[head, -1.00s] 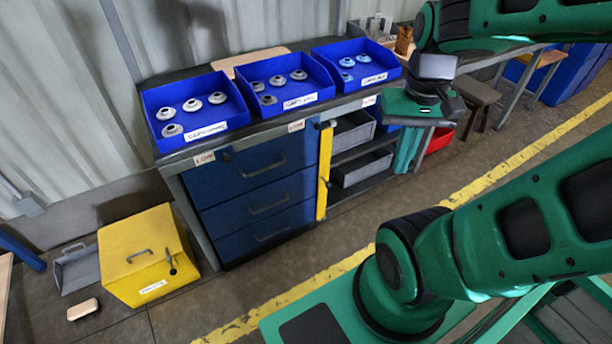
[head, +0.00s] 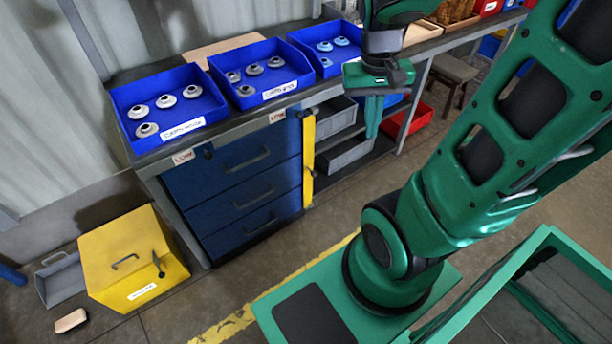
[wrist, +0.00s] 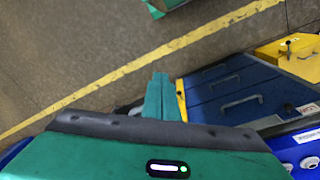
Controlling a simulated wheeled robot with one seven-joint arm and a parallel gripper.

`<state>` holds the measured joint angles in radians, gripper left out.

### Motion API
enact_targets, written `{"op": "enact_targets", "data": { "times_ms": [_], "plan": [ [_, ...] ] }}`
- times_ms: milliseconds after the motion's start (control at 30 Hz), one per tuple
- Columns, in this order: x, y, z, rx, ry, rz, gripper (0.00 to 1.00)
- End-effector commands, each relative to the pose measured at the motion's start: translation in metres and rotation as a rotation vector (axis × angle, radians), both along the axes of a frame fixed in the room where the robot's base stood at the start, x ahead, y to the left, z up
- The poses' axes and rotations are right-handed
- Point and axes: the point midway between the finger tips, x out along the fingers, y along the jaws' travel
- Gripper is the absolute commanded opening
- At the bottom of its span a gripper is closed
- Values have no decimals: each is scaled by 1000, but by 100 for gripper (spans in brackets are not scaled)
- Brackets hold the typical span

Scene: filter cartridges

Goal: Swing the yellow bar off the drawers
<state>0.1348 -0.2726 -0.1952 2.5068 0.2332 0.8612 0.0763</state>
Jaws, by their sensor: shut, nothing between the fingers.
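The yellow bar (head: 308,160) stands upright along the right edge of the blue drawers (head: 245,185) in the head view. A small knob shows near its top. In the wrist view the drawers (wrist: 228,92) lie right of the fingers, with a thin strip of the bar (wrist: 181,95) at their left edge. My gripper (head: 373,130) points down, right of the bar and apart from it, in front of the open shelves. Its fingers are together and empty; they also show in the wrist view (wrist: 161,85).
Blue bins (head: 170,110) with grey and light-blue round parts stand on the bench top. Grey bins (head: 345,152) sit on the shelves right of the bar. A yellow box (head: 130,258) stands on the floor at left. Floor before the drawers is clear.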

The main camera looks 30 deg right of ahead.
Motion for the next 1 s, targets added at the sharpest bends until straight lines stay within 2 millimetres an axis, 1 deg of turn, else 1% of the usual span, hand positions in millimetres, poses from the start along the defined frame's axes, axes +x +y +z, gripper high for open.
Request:
{"op": "enact_targets", "data": {
  "times_ms": [33, 100, 167, 300, 367, 400, 567, 600, 667, 800, 867, 1000],
  "plan": [
    [15, -3, -10, -22, 11, 4, 0],
    [37, -7, -22, -55, 10, 4, 0],
    [54, -11, -33, -83, 10, 6, 0],
    [96, -15, -63, -149, 2, 16, 0],
    [113, -16, -77, -178, -3, 25, 0],
    [124, -16, -87, -195, -7, 29, 0],
    [166, -13, -131, -263, -29, 61, 0],
    [175, -11, -142, -279, -34, 70, 0],
    [189, -8, -160, -302, -44, 86, 0],
    [217, 2, -205, -350, -73, 129, 0],
    [228, 8, -225, -369, -86, 149, 0],
    [248, 23, -275, -407, -120, 201, 0]
  ]
}}
